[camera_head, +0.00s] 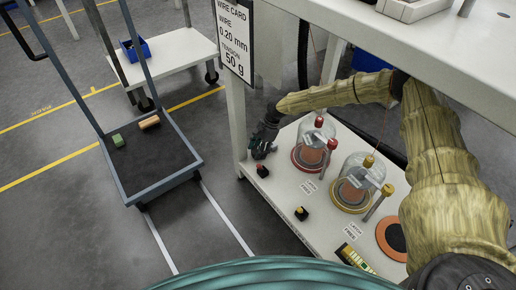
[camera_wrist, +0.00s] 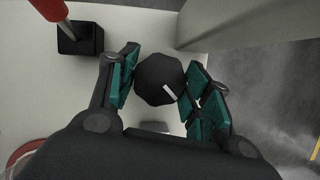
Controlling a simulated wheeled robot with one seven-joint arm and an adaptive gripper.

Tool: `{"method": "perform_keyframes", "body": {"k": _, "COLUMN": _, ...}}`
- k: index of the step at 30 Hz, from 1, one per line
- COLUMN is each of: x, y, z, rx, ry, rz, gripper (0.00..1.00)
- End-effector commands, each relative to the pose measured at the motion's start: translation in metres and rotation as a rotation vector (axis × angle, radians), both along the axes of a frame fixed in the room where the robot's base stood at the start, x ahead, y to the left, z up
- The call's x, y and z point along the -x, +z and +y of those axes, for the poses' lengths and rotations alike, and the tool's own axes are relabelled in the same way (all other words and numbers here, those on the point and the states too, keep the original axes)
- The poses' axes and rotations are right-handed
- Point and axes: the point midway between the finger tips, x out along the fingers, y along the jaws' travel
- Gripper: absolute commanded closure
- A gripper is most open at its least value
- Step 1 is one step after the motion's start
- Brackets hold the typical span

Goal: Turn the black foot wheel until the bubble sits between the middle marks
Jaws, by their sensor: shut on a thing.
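The black foot wheel (camera_wrist: 158,72), a faceted knob with a white line on it, sits between the teal pads of my gripper (camera_wrist: 160,88) in the wrist view. The pads close on it from left and right. In the head view my gripper (camera_head: 262,146) is at the left corner of the white bench, and I cannot make out the wheel there. A yellow and black bar (camera_head: 354,258) lies at the bench's front edge; it may be a level, but no bubble or marks can be read.
A small black block with a red post (camera_wrist: 80,38) stands left of the wheel. Two glass-domed spools, red-based (camera_head: 309,160) and yellow-based (camera_head: 349,197), stand on the bench. Small black blocks with red (camera_head: 262,170) and yellow (camera_head: 301,213) tops are near its edge. A cart (camera_head: 190,165) stands left.

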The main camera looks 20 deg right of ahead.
Motion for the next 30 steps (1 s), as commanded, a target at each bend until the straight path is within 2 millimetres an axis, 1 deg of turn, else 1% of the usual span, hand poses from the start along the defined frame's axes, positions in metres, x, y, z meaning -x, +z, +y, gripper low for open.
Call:
{"method": "perform_keyframes", "body": {"k": 3, "x": 0.0012, "y": 0.0021, "z": -0.0002, "rx": 0.0, "ry": -0.076, "rz": 0.001, "gripper": 0.75}}
{"method": "perform_keyframes", "body": {"k": 9, "x": 0.001, "y": 0.0011, "z": 0.0001, "rx": 0.0, "ry": -0.168, "rz": 0.0, "gripper": 0.75}}
{"method": "perform_keyframes", "body": {"k": 21, "x": 0.0004, "y": 0.0, "z": 0.0004, "rx": -0.001, "ry": -0.193, "rz": 0.0, "gripper": 0.75}}
{"method": "perform_keyframes", "body": {"k": 22, "x": 0.0004, "y": 0.0, "z": 0.0004, "rx": -0.001, "ry": -0.193, "rz": 0.0, "gripper": 0.49}}
{"method": "perform_keyframes", "body": {"k": 25, "x": 0.0004, "y": 0.0001, "z": 0.0004, "rx": -0.001, "ry": -0.192, "rz": 0.0, "gripper": 0.31}}
{"method": "perform_keyframes", "body": {"k": 26, "x": 0.0003, "y": 0.0, "z": 0.0003, "rx": -0.001, "ry": -0.192, "rz": 0.0, "gripper": 0.29}}
{"method": "perform_keyframes", "body": {"k": 30, "x": 0.0003, "y": 0.0, "z": 0.0002, "rx": -0.001, "ry": -0.191, "rz": 0.0, "gripper": 0.29}}
